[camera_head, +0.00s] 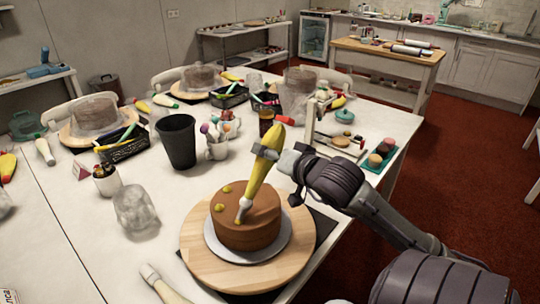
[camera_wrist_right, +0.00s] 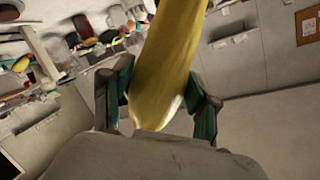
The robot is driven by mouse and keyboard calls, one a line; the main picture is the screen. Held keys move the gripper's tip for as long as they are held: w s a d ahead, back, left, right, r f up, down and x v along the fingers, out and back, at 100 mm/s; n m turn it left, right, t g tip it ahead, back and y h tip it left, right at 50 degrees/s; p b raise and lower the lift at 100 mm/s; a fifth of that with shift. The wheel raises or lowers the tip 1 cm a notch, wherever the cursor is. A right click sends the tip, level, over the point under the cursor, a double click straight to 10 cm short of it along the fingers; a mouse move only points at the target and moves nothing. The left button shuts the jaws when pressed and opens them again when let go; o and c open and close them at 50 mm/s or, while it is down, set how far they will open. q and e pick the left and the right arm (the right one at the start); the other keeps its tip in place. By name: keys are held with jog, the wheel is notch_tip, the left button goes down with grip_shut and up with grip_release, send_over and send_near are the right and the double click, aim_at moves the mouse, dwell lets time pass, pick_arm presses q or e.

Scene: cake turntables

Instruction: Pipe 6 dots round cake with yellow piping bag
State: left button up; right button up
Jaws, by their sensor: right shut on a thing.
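The brown cake (camera_head: 262,226) stands on a white plate (camera_head: 223,249) on a round wooden turntable (camera_head: 196,262) near the table's front edge. Two yellow dots (camera_head: 227,188) show clearly on the left part of its top; a small yellow spot is near the nozzle. My right gripper (camera_head: 270,153) is shut on the yellow piping bag (camera_head: 259,176), also seen between the fingers in the right wrist view (camera_wrist_right: 163,70). The bag is tilted, nozzle (camera_head: 242,213) down at the cake's top; whether it touches cannot be told. My left gripper is not in view.
A black cup (camera_head: 177,141), a clear glass jar (camera_head: 135,207) and a cup of colourful tools (camera_head: 216,149) stand behind and left of the cake. Another piping bag (camera_head: 162,284) lies at the front left. The table's left front is mostly clear.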

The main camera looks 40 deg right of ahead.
aim_at(271, 142)
jog(key=shift+r, duration=0.2)
dwell(0.3)
jog(key=o, duration=0.7)
jog(key=shift+c, duration=1.2)
jog(key=shift+r+p, duration=0.3)
jog(key=shift+r, duration=1.2)
